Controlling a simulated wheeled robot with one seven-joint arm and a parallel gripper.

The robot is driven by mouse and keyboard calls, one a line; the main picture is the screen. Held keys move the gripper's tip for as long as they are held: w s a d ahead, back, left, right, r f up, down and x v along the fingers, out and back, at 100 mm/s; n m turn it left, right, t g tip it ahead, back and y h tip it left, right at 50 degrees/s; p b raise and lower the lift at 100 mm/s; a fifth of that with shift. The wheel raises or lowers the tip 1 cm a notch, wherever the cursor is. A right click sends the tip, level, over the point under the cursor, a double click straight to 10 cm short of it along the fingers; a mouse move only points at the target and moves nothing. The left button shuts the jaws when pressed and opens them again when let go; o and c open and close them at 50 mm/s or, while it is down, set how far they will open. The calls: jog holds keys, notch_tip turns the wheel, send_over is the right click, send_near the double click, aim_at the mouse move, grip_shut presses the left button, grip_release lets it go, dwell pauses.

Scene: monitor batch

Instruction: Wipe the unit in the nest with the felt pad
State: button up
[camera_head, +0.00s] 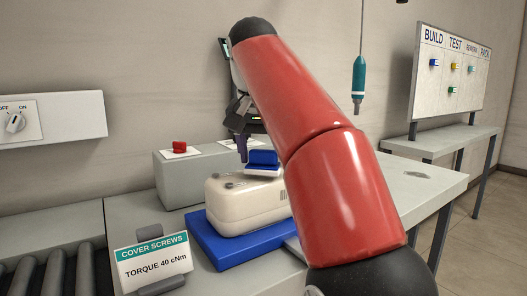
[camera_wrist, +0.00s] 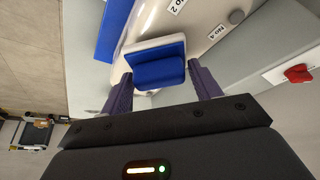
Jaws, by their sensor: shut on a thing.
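The unit (camera_head: 240,208) is a cream, rounded case with dark round spots on top. It sits in the blue nest (camera_head: 222,254) on the bench. It also shows in the wrist view, beside a blue nest edge (camera_wrist: 113,30). The felt pad (camera_head: 263,158) has a blue grip on a white base and is at the unit's top. My gripper (camera_head: 248,150) is shut on the pad's blue grip (camera_wrist: 158,73), with a dark purple finger on each side. I cannot tell whether the white base touches the unit. My red arm hides the unit's right end.
A grey box with a red button (camera_head: 180,147) stands behind the unit. A torque sign (camera_head: 153,262) and rollers (camera_head: 48,272) are at front left. A teal screwdriver (camera_head: 359,76) hangs at the back. The bench right of my arm (camera_head: 430,190) is mostly clear.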

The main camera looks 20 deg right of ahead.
jog(key=shift+f+b, duration=0.35)
jog(key=shift+f, duration=0.2)
jog(key=shift+w+r, duration=0.1)
jog(key=shift+w+a+r+p, duration=0.2)
jog(key=shift+w+p, duration=0.3)
jog(key=shift+p, duration=0.3)
jog(key=shift+w+a+f+p, duration=0.15)
jog(key=shift+w+a+p, duration=0.05)
jog(key=shift+w+p, duration=0.4)
jog(key=shift+w+a+f+p, duration=0.2)
jog(key=shift+w+p, duration=0.25)
jog(key=shift+w, duration=0.2)
jog(key=shift+s+d+f+b, duration=0.1)
jog(key=shift+s+d+b, duration=0.05)
jog(key=shift+s+b, duration=0.2)
jog(key=shift+s+d+r+b, duration=0.1)
jog(key=shift+s+d+b, duration=0.15)
jog(key=shift+s, duration=0.55)
jog(key=shift+s+d+r+b, duration=0.1)
jog(key=shift+s+d, duration=0.15)
jog(key=shift+s, duration=0.5)
jog(key=shift+r, duration=0.1)
